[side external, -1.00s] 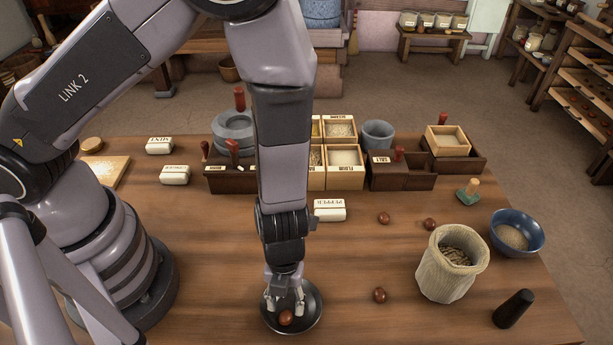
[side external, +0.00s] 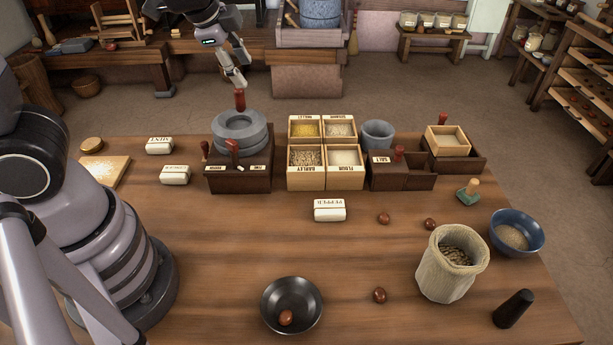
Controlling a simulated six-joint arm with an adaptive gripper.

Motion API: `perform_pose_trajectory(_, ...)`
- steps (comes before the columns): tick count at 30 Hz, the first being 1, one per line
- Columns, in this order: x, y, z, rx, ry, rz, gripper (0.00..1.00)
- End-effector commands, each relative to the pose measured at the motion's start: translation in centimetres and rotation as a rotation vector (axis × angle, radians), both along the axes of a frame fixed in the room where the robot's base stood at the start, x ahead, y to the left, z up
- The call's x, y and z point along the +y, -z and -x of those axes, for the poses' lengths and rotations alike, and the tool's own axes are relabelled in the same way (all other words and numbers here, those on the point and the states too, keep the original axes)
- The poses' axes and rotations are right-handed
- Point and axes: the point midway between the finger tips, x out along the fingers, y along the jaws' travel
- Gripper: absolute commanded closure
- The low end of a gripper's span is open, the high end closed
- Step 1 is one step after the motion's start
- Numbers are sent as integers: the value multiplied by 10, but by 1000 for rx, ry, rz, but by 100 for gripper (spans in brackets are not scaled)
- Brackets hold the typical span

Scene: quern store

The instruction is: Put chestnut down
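A brown chestnut (side external: 286,318) lies inside a dark round bowl (side external: 265,308) at the front of the table. No gripper is touching it. Three more chestnuts lie loose on the table: one right of the bowl (side external: 380,295), one near the pepper block (side external: 384,218), and one left of the sack's top (side external: 430,224).
The grey quern (side external: 240,143) stands in a dark box beside labelled grain bins (side external: 307,181). A pepper block (side external: 330,210), cloth sack (side external: 440,279), blue bowl (side external: 525,247) and black pestle-like piece (side external: 513,309) stand around. The table's middle left is clear.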

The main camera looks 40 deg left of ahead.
Motion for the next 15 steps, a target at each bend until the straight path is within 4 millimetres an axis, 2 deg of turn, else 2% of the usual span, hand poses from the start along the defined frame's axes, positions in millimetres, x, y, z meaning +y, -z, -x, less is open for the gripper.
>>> perform_pose_trajectory(1, 24, -23, 18, -33, -158, 67, 64)
perform_pose_trajectory(3, 45, -41, 48, -50, -349, 166, 64)
perform_pose_trajectory(5, 55, -53, 74, -59, -483, 254, 64)
perform_pose_trajectory(9, 60, -67, 120, -67, -689, 432, 64)
perform_pose_trajectory(12, 56, -71, 139, -65, -758, 513, 64)
perform_pose_trajectory(15, 53, -72, 147, -62, -786, 551, 64)
